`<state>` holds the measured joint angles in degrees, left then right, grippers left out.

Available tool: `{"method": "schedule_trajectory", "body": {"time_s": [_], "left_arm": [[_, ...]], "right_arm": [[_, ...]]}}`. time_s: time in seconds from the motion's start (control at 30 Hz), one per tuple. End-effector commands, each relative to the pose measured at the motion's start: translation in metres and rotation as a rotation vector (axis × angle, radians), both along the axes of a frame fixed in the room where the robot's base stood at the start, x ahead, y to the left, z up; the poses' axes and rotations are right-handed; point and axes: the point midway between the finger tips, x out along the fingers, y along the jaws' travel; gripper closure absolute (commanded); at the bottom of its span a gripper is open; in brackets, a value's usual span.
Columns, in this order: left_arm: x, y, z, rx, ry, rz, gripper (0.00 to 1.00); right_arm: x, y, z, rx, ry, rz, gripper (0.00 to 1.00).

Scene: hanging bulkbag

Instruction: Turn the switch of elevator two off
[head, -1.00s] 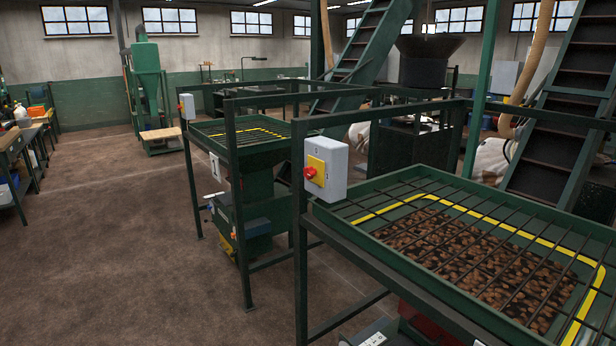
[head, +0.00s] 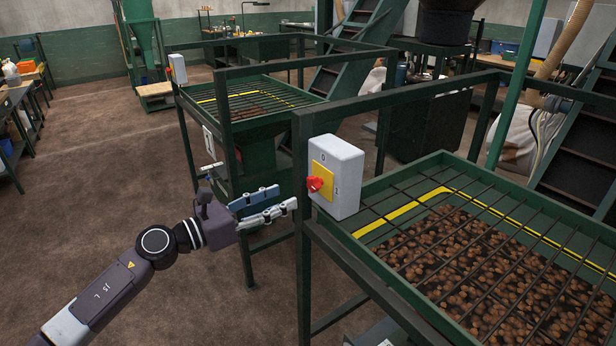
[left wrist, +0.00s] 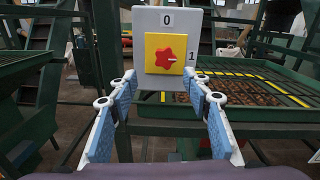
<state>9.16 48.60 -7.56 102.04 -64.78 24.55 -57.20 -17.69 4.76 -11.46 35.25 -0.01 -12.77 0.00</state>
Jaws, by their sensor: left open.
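A red star-shaped knob (head: 315,184) sits on a yellow plate (head: 325,176) on a light grey switch box (head: 345,165), fixed to the near green frame. In the left wrist view the knob (left wrist: 166,59) is straight ahead, with "0" above it and "1" to its right; its pale mark points right, towards the "1". My left gripper (head: 286,198) is open and empty, just left of the box, its fingers pointing at it. In the wrist view its fingertips (left wrist: 160,80) lie lower than the knob, apart from it. My right gripper is out of view.
A near green hopper (head: 360,228) with a bar grid holds brown pieces, right of the box. A second, similar grated hopper (head: 240,88) with its own small switch box (head: 178,68) stands behind. Open brown floor (head: 100,180) lies left.

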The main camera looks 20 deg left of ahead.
Motion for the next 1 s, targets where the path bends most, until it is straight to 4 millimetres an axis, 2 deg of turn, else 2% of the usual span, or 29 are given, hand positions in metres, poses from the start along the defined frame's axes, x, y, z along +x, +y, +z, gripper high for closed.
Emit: {"method": "schedule_trajectory", "body": {"time_s": [0.03,0.17,0.37,0.6,0.97,1.0], "left_arm": [[-0.003,-0.005,0.011,0.044,-0.031,-0.016,0.55],[0.001,-0.014,0.019,0.084,-0.058,-0.03,0.55],[0.026,-0.033,0.022,0.078,-0.058,-0.028,0.55],[0.051,-0.052,0.018,0.078,-0.054,-0.028,0.55],[0.056,-0.057,0.015,0.079,-0.054,-0.028,0.55],[0.056,-0.057,0.015,0.079,-0.054,-0.028,0.57]], "right_arm": [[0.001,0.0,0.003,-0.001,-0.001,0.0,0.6],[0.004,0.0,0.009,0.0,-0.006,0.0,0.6],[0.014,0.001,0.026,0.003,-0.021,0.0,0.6],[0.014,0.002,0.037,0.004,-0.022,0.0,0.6],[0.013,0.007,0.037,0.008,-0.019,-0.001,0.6],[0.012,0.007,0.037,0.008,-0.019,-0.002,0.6]]}}
